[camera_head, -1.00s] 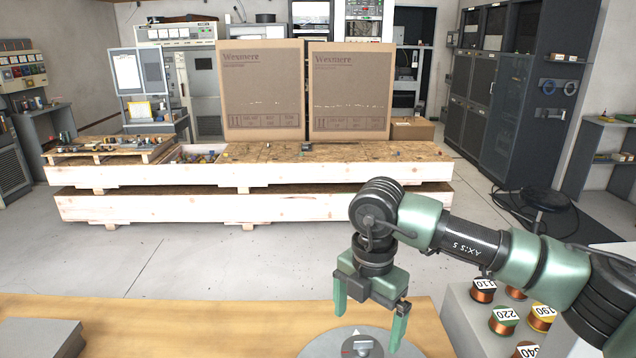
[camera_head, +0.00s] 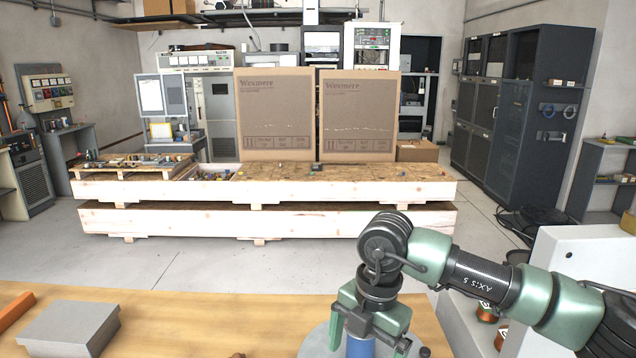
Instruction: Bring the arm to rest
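My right arm comes in from the right over the wooden worktop (camera_head: 230,312). Its gripper (camera_head: 370,340) hangs downward above a round grey disc (camera_head: 316,342). Its green fingers are spread apart. A blue cylinder (camera_head: 360,347) shows between and below the fingers, cut off by the lower picture edge; I cannot tell whether they touch it. My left gripper is not in view.
A grey block (camera_head: 68,328) and an orange bar (camera_head: 16,310) lie on the worktop at left. Copper spools (camera_head: 487,312) stand at right, partly hidden by my arm. Beyond the floor, two cardboard boxes (camera_head: 275,115) stand on a pallet platform (camera_head: 180,188).

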